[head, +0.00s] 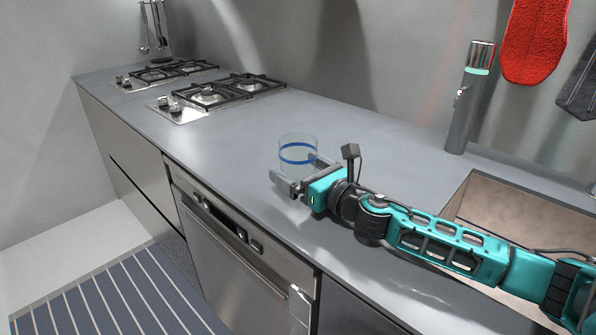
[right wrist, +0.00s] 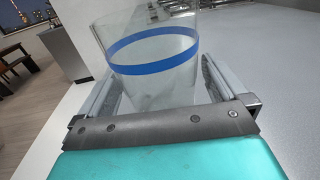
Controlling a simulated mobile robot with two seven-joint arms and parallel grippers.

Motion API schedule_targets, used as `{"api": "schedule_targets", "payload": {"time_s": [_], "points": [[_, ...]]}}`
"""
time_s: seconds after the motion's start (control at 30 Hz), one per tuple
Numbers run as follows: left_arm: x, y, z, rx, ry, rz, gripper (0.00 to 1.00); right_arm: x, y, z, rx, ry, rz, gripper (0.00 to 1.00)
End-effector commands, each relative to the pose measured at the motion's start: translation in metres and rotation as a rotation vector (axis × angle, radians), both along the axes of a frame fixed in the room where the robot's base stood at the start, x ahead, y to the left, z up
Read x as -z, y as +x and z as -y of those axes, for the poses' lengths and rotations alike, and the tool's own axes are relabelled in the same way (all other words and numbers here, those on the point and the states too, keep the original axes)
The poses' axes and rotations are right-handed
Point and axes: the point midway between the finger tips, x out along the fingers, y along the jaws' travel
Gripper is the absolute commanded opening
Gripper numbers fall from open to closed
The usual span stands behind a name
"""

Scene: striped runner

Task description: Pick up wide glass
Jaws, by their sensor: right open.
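The wide glass (head: 298,151) is clear with a blue band around it and stands upright on the grey counter. My right gripper (head: 293,172) is at the glass, with its jaws open. In the right wrist view the glass (right wrist: 150,62) stands between the two fingers of the right gripper (right wrist: 158,88), one finger on each side. I cannot tell whether a finger touches the glass. The glass's lower part is partly hidden by the gripper in the head view. My left gripper is not in view.
The counter (head: 230,145) is clear around the glass. Two gas hobs (head: 215,95) are at the far left. A red mitt (head: 533,40) hangs on the wall. The counter's front edge is close to the gripper.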

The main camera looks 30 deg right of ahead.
Motion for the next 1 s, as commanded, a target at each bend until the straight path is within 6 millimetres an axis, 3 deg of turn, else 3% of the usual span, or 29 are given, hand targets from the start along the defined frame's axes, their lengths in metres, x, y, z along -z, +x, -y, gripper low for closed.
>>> {"api": "schedule_targets", "payload": {"time_s": [0.33,0.9,1.0], "points": [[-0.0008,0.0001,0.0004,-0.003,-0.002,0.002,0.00,0.0001,0.0056,-0.0018,-0.001,-0.002,-0.001,1.00],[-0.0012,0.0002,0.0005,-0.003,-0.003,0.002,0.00,0.0000,0.0054,-0.0013,0.000,-0.002,-0.001,0.45],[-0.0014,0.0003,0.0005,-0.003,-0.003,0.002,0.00,-0.0010,0.0056,-0.0012,0.000,-0.002,0.001,0.45]]}}
